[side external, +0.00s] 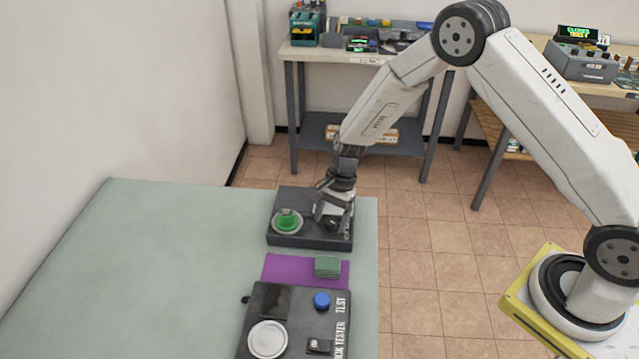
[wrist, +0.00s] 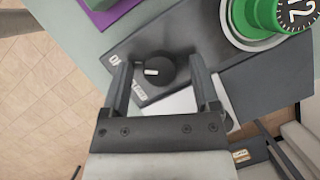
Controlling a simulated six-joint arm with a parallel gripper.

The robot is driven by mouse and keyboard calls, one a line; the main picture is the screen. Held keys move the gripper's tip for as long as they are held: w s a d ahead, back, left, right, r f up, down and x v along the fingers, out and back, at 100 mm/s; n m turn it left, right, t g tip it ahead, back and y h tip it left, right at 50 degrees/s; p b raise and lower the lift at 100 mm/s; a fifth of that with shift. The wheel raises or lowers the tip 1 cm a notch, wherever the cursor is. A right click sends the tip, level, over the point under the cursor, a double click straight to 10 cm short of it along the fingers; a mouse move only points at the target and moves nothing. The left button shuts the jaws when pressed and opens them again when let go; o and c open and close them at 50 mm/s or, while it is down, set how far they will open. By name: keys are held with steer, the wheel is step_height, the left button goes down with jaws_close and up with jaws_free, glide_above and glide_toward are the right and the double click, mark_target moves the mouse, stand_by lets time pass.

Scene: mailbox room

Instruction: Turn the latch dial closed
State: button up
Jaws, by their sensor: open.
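The latch dial is a small black round knob (wrist: 157,72) with a white mark, on a dark grey box (wrist: 150,38). In the wrist view the white mark points left, between a partly hidden label beginning with "O" and another partly hidden label. My gripper (wrist: 158,62) is open, with one finger on each side of the dial; I cannot tell whether they touch it. In the side view my gripper (side external: 330,214) is down over the right part of the box (side external: 293,240) and hides the dial. A green round object (side external: 287,220) sits on a pale disc on the box's left part.
A purple mat (side external: 285,270) with a green block (side external: 327,266) lies in front of the box. Nearer is a dark tester box (side external: 295,300) with a blue knob (side external: 322,300) and a white disc (side external: 268,339). The table's left side (side external: 140,260) is clear.

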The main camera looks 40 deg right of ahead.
jaws_close()
steer(key=shift+n, duration=0.5)
steer(key=n+g, duration=0.1)
steer(key=n, duration=0.1)
steer(key=shift+n+h, duration=0.3)
steer(key=shift+h, duration=0.1)
steer(key=n+g+h, duration=0.1)
steer(key=n, duration=0.2)
steer(key=shift+w+n, duration=0.1)
steer(key=shift+n, duration=0.2)
steer(key=n+h, duration=0.1)
steer(key=n, duration=0.2)
steer(key=n+g+h, duration=0.1)
steer(key=n, duration=0.2)
steer(key=shift+a+n, duration=0.2)
steer(key=shift+n, duration=0.2)
